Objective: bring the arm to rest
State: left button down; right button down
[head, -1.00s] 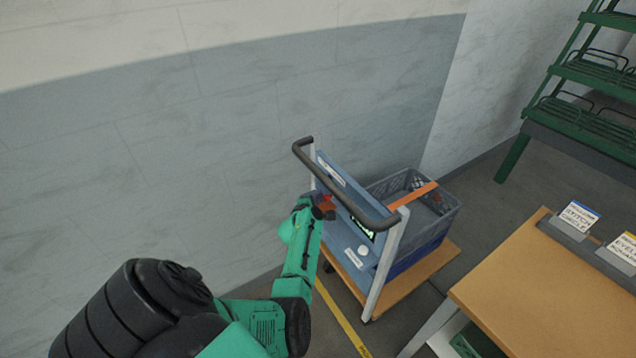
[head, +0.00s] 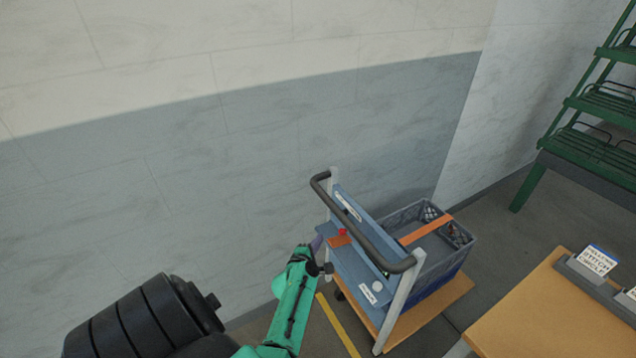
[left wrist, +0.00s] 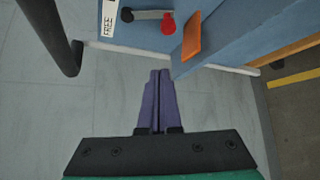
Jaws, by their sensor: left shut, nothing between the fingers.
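My left gripper (head: 318,243) is at the end of the green arm, beside the blue panel of a cart. In the left wrist view its purple fingers (left wrist: 157,100) are closed together with nothing between them. The blue panel (left wrist: 240,30) is just beyond and to the right of the fingertips, apart from them. My right gripper is not in view.
The cart has a dark handlebar (head: 365,225) and a grey crate (head: 440,235) on a wooden base. A wooden table (head: 550,310) with label holders stands at the lower right. A green rack (head: 600,110) stands at the far right. A wall (head: 200,190) closes off the back.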

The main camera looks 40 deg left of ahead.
pick_arm(q)
jog(key=shift+a, duration=0.1)
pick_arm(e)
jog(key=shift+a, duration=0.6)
pick_arm(q)
jog(key=s+d+f+m+g+h, duration=0.2)
jog(key=s+d+f+m, duration=0.25)
jog(key=f, duration=0.25)
jog(key=s+d+f+m+g+h+b, duration=0.1)
jog(key=s+d+f+m+g, duration=0.15)
jog(key=d+f+m, duration=0.35)
jog(key=s+d+f+m+g+h, duration=0.1)
jog(key=s+d+f+m+h, duration=0.1)
jog(key=s+f+m, duration=0.4)
jog(key=s+d+f+m+g, duration=0.1)
jog(key=s+f+m+g, duration=0.2)
jog(key=s, duration=0.9)
jog(key=s+d+f+m+g, duration=0.2)
jog(key=s+f+m+g, duration=0.1)
jog(key=s+f+m, duration=0.6)
jog(key=s+m+b, duration=0.1)
jog(key=s, duration=0.2)
jog(key=shift+s+g, duration=0.15)
jog(key=shift+g, duration=0.2)
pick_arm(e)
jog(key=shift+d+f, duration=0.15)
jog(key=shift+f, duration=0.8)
